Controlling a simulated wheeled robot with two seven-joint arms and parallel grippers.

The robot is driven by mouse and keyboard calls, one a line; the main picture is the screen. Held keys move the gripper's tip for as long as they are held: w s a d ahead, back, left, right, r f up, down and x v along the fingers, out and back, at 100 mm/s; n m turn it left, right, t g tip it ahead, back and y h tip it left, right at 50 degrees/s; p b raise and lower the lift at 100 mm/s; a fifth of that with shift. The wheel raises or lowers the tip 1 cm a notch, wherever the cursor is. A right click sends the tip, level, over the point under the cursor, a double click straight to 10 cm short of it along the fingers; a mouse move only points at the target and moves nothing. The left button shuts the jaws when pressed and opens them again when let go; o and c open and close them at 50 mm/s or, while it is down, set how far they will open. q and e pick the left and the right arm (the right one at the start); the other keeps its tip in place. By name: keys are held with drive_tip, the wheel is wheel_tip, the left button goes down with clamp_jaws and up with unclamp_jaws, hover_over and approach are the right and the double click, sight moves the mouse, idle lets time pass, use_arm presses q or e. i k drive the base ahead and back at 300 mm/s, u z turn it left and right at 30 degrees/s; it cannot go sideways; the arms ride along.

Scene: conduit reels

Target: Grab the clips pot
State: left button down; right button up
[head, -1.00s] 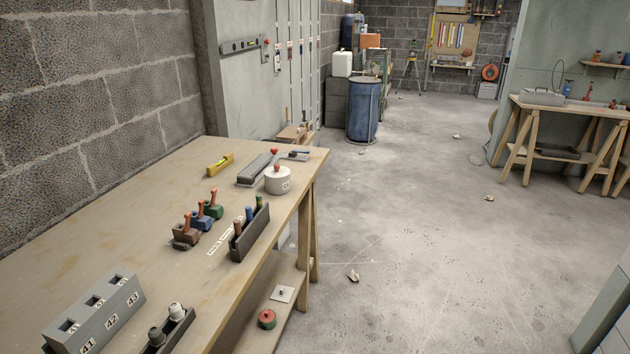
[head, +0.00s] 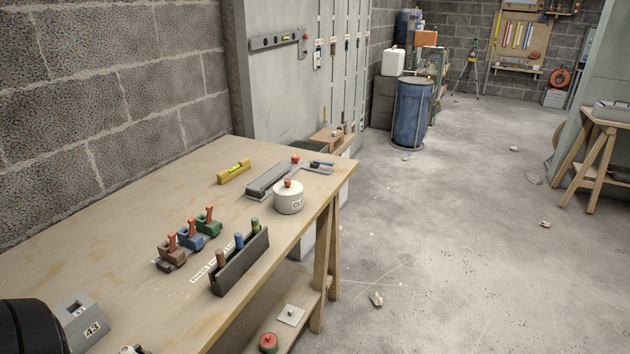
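A black rounded part, apparently of my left arm, shows at the lower left corner. Neither gripper's fingers are in view.
A dark narrow rack (head: 239,264) with several coloured handles stands in front of the pot. A grey long tool (head: 266,180) lies just behind it.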

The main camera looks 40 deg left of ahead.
sight(286, 201)
drive_tip(key=i, duration=3)
drive_tip(key=u, duration=4)
